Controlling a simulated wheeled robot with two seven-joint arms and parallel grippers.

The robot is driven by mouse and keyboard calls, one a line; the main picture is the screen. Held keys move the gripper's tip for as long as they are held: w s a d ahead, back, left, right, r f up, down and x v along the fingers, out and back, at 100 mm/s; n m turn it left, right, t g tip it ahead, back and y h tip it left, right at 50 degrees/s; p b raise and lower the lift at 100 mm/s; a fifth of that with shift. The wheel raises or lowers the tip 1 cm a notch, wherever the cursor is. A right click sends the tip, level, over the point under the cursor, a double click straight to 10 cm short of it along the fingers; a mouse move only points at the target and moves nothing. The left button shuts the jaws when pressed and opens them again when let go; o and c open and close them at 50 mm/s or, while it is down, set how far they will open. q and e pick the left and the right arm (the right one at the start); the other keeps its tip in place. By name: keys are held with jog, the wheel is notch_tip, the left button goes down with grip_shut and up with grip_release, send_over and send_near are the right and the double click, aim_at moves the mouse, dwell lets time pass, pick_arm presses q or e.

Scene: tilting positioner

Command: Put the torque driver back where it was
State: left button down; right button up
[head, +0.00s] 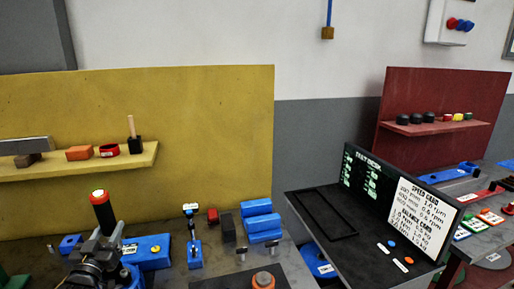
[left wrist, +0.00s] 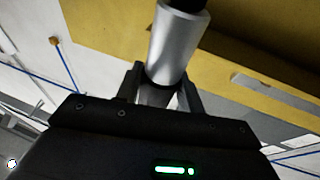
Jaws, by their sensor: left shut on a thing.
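The torque driver (head: 104,212) has a black grip with a red and white top. It stands roughly upright in my left gripper (head: 102,246) at the lower left of the head view. In the left wrist view, the fingers of my left gripper (left wrist: 162,92) are shut around the silver shaft of the driver (left wrist: 174,45). The driver's lower end is hidden behind the gripper. A blue block (head: 147,263) with a white label and a yellow button is just right of the gripper. I cannot tell whether the driver touches anything below. My right gripper is not in view.
A small blue holder (head: 70,243) is left of the gripper. Blue fixtures (head: 194,252) and stacked blue blocks (head: 260,222) stand to the right. A yellow shelf (head: 75,172) is behind. A black console with a card (head: 408,218) stands farther right.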

pick_arm(q)
jog(key=s+d+f+h+b, duration=0.15)
jog(key=s+d, duration=0.25)
jog(key=d, duration=0.4)
jog(key=s+d+f+m+h+b, duration=0.1)
jog(key=s+d+f+b, duration=0.8)
jog(key=s+d+f, duration=0.5)
jog(key=shift+s+d+f+b, duration=0.3)
jog(key=shift+s, duration=0.6)
